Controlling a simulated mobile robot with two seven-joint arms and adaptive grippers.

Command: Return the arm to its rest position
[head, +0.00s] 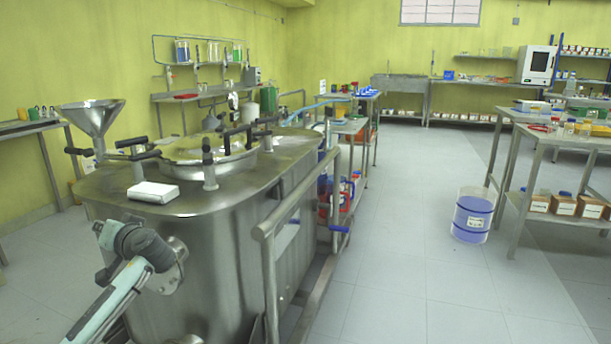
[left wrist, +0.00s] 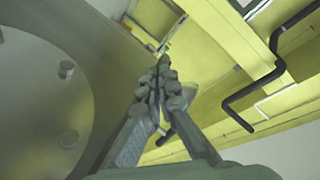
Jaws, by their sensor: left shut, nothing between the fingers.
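My left arm (head: 118,290) comes in from the bottom left of the head view, in front of the steel reactor (head: 225,260). Its pale links and dark joint overlap the near wall of the vessel; I cannot tell whether they touch it. My left gripper (left wrist: 163,75) shows clearly in the left wrist view, its grey fingers together and nothing between them. In the head view its fingers are hard to make out. My right arm and gripper are not in view.
A steel funnel (head: 92,120) and a white box (head: 153,192) are on the reactor top. A metal rail (head: 268,280) runs along its right side. A bucket of blue liquid (head: 473,215) stands on the floor.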

